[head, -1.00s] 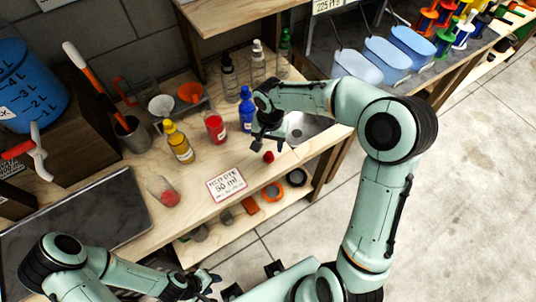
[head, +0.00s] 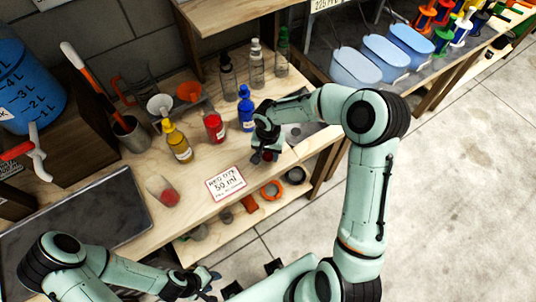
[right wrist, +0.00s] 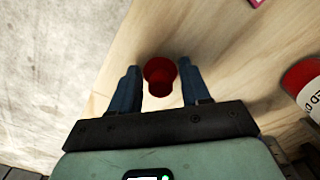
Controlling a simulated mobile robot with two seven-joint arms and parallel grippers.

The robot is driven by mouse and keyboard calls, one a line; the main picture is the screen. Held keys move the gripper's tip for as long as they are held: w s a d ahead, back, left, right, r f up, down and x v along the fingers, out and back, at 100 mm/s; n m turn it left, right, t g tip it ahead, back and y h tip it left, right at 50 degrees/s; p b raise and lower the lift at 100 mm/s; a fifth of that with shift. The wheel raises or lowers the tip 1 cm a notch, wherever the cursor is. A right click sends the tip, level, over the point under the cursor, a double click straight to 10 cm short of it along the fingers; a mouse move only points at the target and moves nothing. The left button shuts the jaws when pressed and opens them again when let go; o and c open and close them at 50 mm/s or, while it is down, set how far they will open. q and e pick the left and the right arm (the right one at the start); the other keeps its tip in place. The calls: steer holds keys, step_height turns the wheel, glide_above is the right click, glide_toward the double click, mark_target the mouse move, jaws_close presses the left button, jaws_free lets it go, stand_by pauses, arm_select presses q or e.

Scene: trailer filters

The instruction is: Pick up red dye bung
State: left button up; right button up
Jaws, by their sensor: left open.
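The red dye bung (right wrist: 160,75) stands on the wooden bench top between the fingers of my right gripper (right wrist: 161,84) in the right wrist view. The fingers are apart, with narrow gaps beside the bung. In the head view the right gripper (head: 264,156) is low over the bench near its front edge and mostly hides the bung (head: 268,156). The red dye bottle (head: 214,127) stands to the left of it, and part of it shows at the right edge of the wrist view (right wrist: 303,88). My left gripper (head: 211,284) is open and empty at the bottom, away from the bench top.
A yellow bottle (head: 177,143) and a blue bottle (head: 246,108) stand near the red one. A label card (head: 225,183) and a beaker with red contents (head: 162,191) are at the front left. Clear bottles stand behind. A lower shelf (head: 235,215) holds rings.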

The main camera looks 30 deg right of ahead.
steer(key=c, duration=0.5)
steer(key=shift+r, duration=0.1)
steer(key=shift+c, duration=0.2)
